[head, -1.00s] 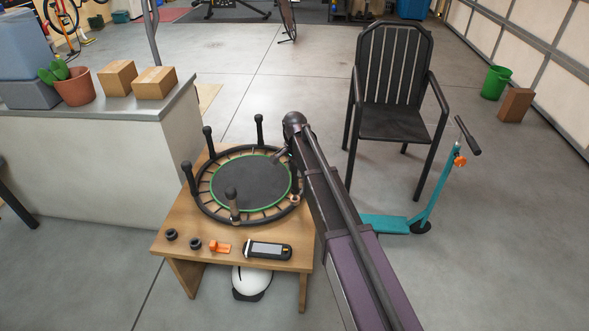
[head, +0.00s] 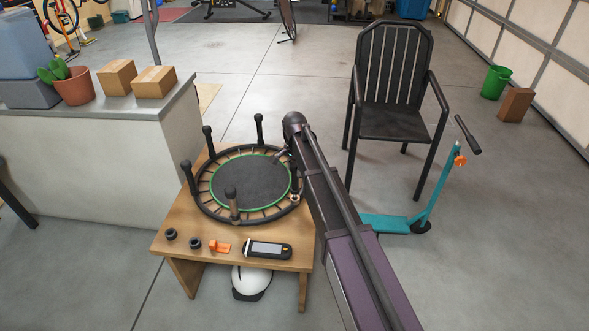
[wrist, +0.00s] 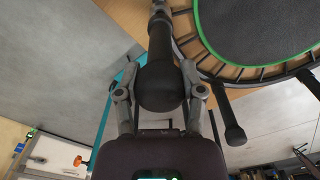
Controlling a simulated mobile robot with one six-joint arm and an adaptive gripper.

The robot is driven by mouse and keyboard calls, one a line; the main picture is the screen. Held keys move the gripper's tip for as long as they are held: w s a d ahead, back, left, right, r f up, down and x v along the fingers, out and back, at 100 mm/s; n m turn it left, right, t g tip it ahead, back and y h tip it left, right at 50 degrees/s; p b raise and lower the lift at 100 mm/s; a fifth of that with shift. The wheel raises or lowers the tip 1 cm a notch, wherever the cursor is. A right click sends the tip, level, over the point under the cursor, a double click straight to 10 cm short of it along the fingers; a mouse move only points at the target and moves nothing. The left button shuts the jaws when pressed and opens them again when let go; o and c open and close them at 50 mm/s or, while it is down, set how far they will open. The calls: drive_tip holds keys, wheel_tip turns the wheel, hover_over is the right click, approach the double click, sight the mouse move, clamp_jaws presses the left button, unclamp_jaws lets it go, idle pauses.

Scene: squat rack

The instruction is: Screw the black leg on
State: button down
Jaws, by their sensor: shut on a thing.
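The small round trampoline (head: 250,182) lies upside down on a wooden table, with a green-edged dark mat and several black legs standing up from its rim. In the wrist view, the black leg (wrist: 160,50) runs up the picture from between my gripper's fingers, its rounded black end nearest me. My gripper (wrist: 160,92) is shut around that end. The leg's far end meets a metal fitting beside the trampoline rim; the thread cannot be seen. In the head view, my arm hides most of the gripper and this leg at the rim's right side.
Another upright leg (wrist: 230,122) stands close to my gripper. A chair (head: 395,122) and teal scooter (head: 385,224) stand at right.

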sight(295, 181)
drive_tip(key=shift+f+b, duration=1.35)
drive_tip(key=shift+f, duration=0.1)
drive_tip(key=shift+c, duration=0.6)
unclamp_jaws()
drive_tip(key=shift+r, duration=0.1)
drive_tip(key=shift+r, duration=0.2)
